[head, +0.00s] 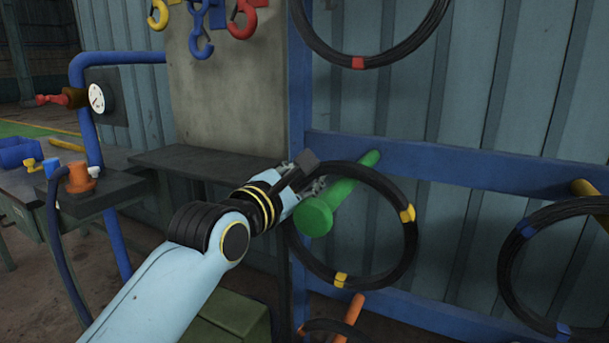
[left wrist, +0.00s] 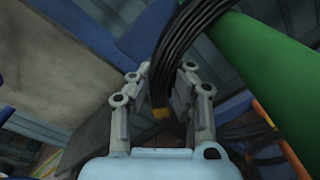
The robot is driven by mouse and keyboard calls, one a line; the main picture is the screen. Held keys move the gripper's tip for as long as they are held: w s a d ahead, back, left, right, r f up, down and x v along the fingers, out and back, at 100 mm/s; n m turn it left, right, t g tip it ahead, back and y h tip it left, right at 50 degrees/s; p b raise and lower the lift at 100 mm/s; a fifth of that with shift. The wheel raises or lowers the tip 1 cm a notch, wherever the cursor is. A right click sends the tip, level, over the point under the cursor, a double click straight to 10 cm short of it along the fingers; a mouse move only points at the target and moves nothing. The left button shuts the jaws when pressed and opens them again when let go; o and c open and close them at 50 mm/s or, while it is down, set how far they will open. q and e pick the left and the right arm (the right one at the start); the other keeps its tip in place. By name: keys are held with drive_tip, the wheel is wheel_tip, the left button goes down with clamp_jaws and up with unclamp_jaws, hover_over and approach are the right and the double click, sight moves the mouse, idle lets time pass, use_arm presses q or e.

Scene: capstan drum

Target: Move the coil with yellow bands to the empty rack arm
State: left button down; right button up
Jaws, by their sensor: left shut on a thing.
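The black coil with yellow bands (head: 416,236) hangs as a ring around the green rack arm (head: 345,185), whose round end cap sticks out toward me inside the ring. My left gripper (head: 308,180) is shut on the coil's upper left part, just left of the green arm. In the left wrist view the coil strands (left wrist: 180,50) run between my two fingers (left wrist: 165,95), with a yellow band at the grip. The green arm (left wrist: 265,60) passes close on the right there. Whether the coil's top rests on the arm I cannot tell. My right gripper is out of view.
A coil with blue bands (head: 503,262) hangs at right by a yellow arm (head: 583,188). A coil with a red band (head: 358,62) hangs above. An orange arm (head: 352,312) with a dark coil is below. Blue rails (head: 470,166) back the rack. A bench and hooks are at left.

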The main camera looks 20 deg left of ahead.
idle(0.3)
use_arm(q)
drive_tip(key=c, duration=1.2)
unclamp_jaws()
drive_tip(key=shift+s+f, duration=0.1)
drive_tip(key=shift+f, duration=0.15)
drive_tip(key=s, duration=1.2)
drive_tip(key=shift+a+r, duration=0.3)
drive_tip(key=shift+r, duration=0.05)
drive_tip(key=s+p, duration=0.4)
drive_tip(key=s, duration=0.3)
drive_tip(key=shift+s+a, duration=0.1)
drive_tip(key=shift+s, duration=0.3)
